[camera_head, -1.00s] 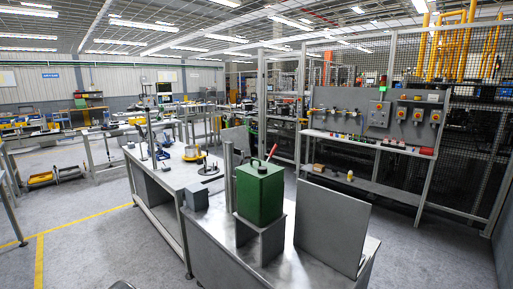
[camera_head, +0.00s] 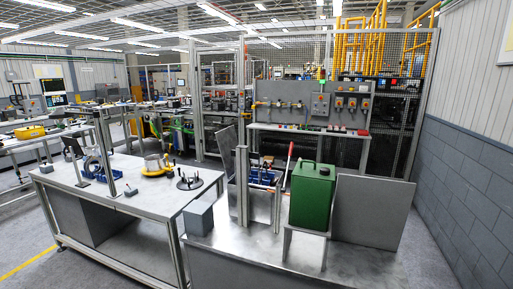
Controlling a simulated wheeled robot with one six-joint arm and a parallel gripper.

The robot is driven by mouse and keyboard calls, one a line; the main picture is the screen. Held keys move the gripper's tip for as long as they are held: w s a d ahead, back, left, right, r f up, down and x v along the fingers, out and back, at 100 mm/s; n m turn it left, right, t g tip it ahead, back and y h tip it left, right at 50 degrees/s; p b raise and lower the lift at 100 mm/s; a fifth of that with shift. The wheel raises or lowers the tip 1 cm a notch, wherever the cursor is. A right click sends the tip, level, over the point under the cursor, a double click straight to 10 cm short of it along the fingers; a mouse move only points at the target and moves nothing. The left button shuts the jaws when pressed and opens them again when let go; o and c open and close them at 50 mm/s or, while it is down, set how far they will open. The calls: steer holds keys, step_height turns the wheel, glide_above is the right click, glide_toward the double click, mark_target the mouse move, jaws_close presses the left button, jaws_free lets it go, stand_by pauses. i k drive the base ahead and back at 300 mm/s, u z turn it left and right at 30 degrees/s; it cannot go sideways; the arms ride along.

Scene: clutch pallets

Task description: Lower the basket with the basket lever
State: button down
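A lever with a red grip (camera_head: 290,153) rises from the far side of the metal bench, left of the green canister. Its lower end is hard to make out. Beside it, behind an upright metal post (camera_head: 242,188), is an open grey container or basket with blue parts (camera_head: 264,178) in it. The post and a thinner upright partly hide it, so I cannot tell how high the basket sits. My gripper is not in view.
The green canister (camera_head: 312,196) stands on a metal stand on the bench (camera_head: 262,258). A grey panel (camera_head: 371,211) stands right of it, and a grey box (camera_head: 199,218) at the left corner. Another workbench (camera_head: 128,198) adjoins on the left. A wall (camera_head: 462,180) closes the right side.

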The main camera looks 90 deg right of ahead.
mark_target(283, 188)
steer(key=i, duration=0.45)
steer(key=z, duration=3.65)
steer(key=i, duration=1.65)
